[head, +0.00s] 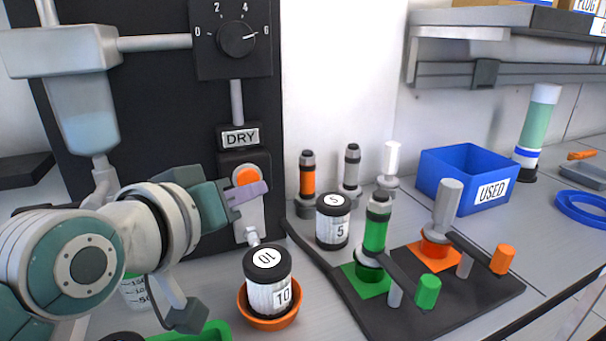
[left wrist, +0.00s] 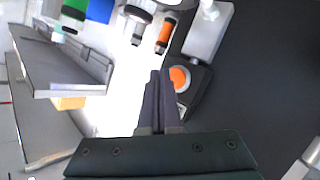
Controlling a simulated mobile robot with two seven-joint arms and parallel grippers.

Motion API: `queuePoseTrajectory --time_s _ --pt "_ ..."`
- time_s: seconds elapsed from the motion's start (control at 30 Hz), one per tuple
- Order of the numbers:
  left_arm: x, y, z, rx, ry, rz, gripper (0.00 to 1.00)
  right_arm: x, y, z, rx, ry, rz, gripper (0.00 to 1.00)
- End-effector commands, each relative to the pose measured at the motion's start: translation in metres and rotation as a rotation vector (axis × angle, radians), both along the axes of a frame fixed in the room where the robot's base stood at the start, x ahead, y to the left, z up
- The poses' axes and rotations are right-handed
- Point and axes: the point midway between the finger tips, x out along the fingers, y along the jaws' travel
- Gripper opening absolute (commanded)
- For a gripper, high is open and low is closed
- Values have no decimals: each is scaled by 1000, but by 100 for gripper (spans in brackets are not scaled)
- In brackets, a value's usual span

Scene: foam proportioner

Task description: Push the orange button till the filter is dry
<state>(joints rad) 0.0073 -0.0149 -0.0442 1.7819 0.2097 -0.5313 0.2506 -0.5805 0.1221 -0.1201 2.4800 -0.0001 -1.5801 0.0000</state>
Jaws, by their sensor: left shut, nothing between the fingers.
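The orange button (head: 246,175) sits on a dark housing below the DRY label (head: 239,138). It also shows in the left wrist view (left wrist: 180,78), just right of my fingertips. My left gripper (head: 262,188) is shut and empty, its fingertips over the lower edge of the button in the head view. I cannot tell whether they touch it. A white canister with a black cap marked 10 (head: 268,292) stands in an orange dish (head: 252,317) below the nozzle (head: 252,238); whether it is wet or dry does not show. My right gripper is not in view.
A dial (head: 237,39) is above on the black panel. A canister marked 5 (head: 332,222), a black stand (head: 456,300) with green and orange fittings, and a blue USED bin (head: 465,177) are to the right. A green tray (head: 205,333) lies at the front.

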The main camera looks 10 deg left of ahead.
Motion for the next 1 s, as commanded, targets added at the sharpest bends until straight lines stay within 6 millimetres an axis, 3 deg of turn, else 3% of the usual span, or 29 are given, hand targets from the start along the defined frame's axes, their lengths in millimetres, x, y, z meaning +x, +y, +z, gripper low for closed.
queuePoseTrajectory --time_s 0.5,1.0 --pt "-38 -26 2 -1 1 0 0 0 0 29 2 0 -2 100" --pt "-39 -26 0 0 0 0 0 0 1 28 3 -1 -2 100"
